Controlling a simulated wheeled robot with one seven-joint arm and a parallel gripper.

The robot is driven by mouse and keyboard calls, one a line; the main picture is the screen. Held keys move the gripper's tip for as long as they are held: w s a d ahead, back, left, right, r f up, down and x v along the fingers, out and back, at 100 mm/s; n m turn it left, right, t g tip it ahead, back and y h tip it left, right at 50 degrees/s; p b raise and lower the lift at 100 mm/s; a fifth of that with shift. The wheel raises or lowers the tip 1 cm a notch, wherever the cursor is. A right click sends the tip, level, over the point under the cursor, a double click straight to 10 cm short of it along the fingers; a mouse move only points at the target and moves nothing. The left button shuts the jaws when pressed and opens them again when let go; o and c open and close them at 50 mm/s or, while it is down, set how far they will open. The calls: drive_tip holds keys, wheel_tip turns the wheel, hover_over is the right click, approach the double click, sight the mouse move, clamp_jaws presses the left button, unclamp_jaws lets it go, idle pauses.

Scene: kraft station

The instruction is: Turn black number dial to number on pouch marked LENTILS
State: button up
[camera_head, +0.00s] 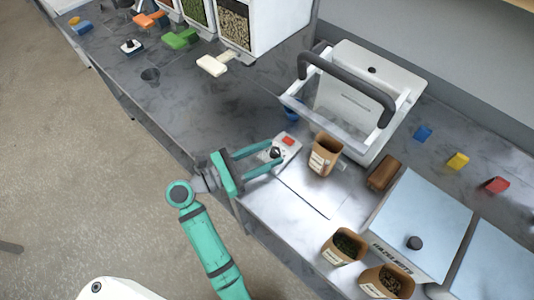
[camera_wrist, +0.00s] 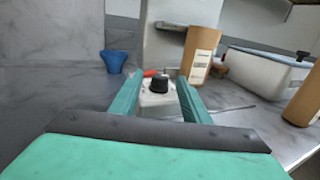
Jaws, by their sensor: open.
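In the wrist view the dial (camera_wrist: 159,82) stands between my fingers. My gripper (camera_head: 277,155) is open, with one finger on each side of the dial; I cannot tell whether either touches it. A brown pouch (camera_head: 325,157) with a white label stands just right of the box, and also shows in the wrist view (camera_wrist: 201,55). Two filled pouches, one (camera_head: 345,246) and another (camera_head: 387,283), stand at the front right. Their labels are too small to read.
A white machine (camera_head: 370,75) with a dark bar handle stands behind the dial box. A brown block (camera_head: 383,173) lies right of the pouch. A pale lidded box (camera_head: 420,225) fills the right. Bins (camera_head: 250,25) with scoops stand at the upper left.

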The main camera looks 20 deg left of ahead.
sight(277, 156)
drive_tip(key=c, duration=1)
drive_tip(key=shift+c, duration=0.2)
